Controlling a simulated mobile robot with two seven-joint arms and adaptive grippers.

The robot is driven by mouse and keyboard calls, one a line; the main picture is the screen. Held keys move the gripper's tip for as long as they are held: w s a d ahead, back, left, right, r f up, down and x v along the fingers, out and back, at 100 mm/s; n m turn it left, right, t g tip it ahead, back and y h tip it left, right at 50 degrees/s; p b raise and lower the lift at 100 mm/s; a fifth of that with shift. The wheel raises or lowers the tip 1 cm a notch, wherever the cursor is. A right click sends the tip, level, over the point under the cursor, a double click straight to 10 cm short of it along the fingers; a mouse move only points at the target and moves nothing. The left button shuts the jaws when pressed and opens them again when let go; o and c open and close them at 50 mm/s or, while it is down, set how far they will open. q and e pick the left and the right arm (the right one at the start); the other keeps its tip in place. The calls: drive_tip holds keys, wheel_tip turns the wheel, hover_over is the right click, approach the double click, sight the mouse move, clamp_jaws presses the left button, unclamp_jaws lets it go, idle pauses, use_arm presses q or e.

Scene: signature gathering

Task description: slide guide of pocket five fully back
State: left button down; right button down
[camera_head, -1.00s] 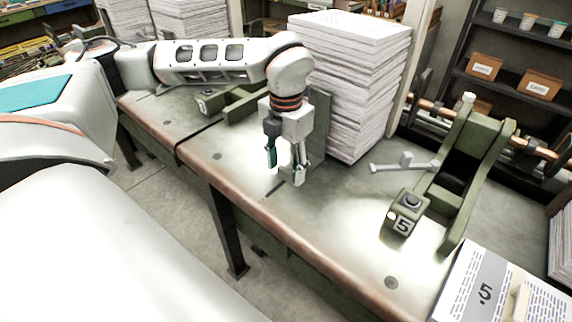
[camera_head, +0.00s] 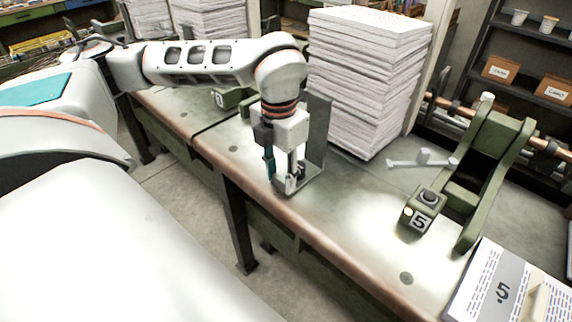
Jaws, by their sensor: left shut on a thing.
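The guide (camera_head: 319,130) is a grey upright plate on the green-grey bench, just in front of and left of the tall paper stack (camera_head: 368,85). My left gripper (camera_head: 283,182) points down at the plate's near side, its fingers shut on the guide's low front part near the bench's front edge. The fingers partly hide that part. The block marked 5 (camera_head: 421,222) stands to the right, with a round button on top and a small yellowish lamp. My right gripper is not in view.
A green press-like frame (camera_head: 485,180) and a small grey lever (camera_head: 424,158) stand right of the stack. The bench (camera_head: 350,215) is clear between the guide and the block.

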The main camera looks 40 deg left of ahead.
use_arm(q)
drive_tip(key=shift+s, duration=0.2)
drive_tip(key=c, duration=1.6)
unclamp_jaws()
drive_tip(key=shift+o, duration=0.8)
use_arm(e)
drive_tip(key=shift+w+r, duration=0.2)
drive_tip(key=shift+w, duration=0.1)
use_arm(q)
wheel_tip(320, 180, up, 12)
drive_tip(key=shift+f, duration=0.1)
